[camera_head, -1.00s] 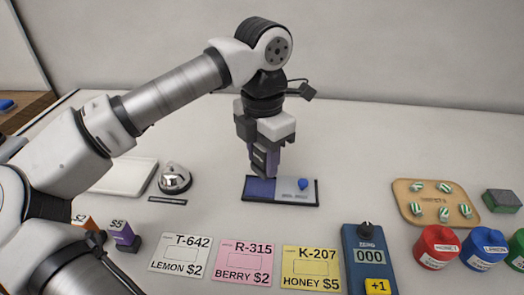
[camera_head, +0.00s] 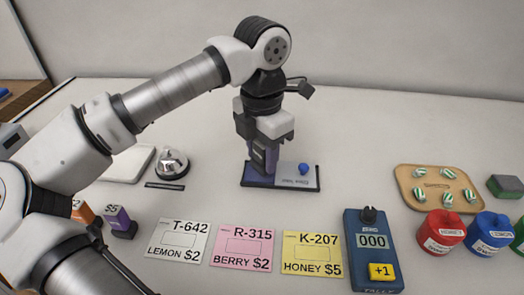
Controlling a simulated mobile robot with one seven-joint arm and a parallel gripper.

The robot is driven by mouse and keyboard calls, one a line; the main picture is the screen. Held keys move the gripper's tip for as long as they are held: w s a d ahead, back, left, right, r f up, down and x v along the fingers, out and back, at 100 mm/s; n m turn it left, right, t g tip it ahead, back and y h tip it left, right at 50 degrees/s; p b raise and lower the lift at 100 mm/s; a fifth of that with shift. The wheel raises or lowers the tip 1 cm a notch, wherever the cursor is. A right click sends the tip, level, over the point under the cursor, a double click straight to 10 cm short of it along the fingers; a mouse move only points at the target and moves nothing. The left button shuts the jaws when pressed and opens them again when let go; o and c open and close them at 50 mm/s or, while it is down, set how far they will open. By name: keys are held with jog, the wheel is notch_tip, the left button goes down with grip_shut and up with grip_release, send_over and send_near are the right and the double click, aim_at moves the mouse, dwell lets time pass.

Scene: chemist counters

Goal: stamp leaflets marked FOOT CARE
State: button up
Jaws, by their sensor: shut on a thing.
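No leaflet reading FOOT CARE shows. Three cards lie in a row: white T-642 LEMON $2 (camera_head: 179,240), pink R-315 BERRY $2 (camera_head: 242,248) and yellow K-207 HONEY $5 (camera_head: 312,254). My gripper (camera_head: 262,160) points down, shut on a purple stamp (camera_head: 258,157) that the fingers partly hide. The stamp is at the purple left part of a dark-rimmed ink pad (camera_head: 265,184); whether it touches cannot be told. A purple $5 stamp (camera_head: 119,222) and an orange $2 stamp (camera_head: 82,211) stand at left.
A bell (camera_head: 171,163) and a white tray (camera_head: 128,164) are at left. A blue counter reading 000 (camera_head: 372,250) stands right of the cards. A tan board with striped sweets (camera_head: 402,173), a red pot (camera_head: 442,232) and a blue pot (camera_head: 489,233) are at right.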

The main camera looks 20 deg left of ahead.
jog(key=shift+f+b, duration=0.6)
jog(key=shift+b, duration=0.05)
dwell(1.7)
jog(key=shift+r, duration=0.1)
jog(key=shift+r+p, duration=2.3)
jog(key=shift+r, duration=1.2)
